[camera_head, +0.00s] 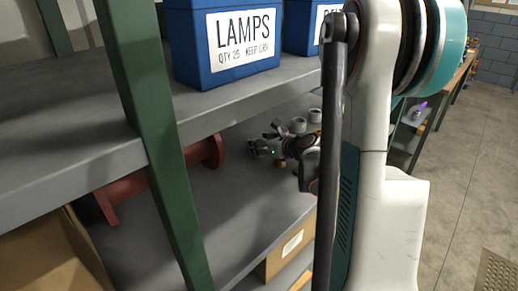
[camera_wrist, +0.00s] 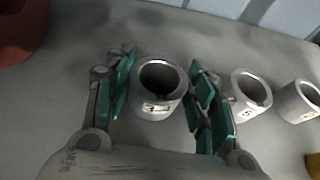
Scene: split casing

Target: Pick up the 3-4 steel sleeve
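In the wrist view a grey steel sleeve (camera_wrist: 145,100) stands upright, open end up, between the two teal-padded fingers of my gripper (camera_wrist: 162,65). Its small white label carries dark characters that are too blurred to read fully. The fingers are spread, one on each side of the sleeve, with the pads close to its sides. I cannot tell whether they touch it or how low they reach. In the head view my gripper (camera_head: 262,148) is small, over the lower shelf, near several pale sleeves (camera_head: 299,125); my arm hides part of this area.
A second sleeve (camera_wrist: 243,106) stands close to the right finger, with a third (camera_wrist: 294,103) farther right. A red flanged part (camera_head: 150,183) lies on the lower shelf (camera_head: 236,200). A green post (camera_head: 158,130) and the upper shelf with a blue LAMPS bin (camera_head: 190,50) bound the space.

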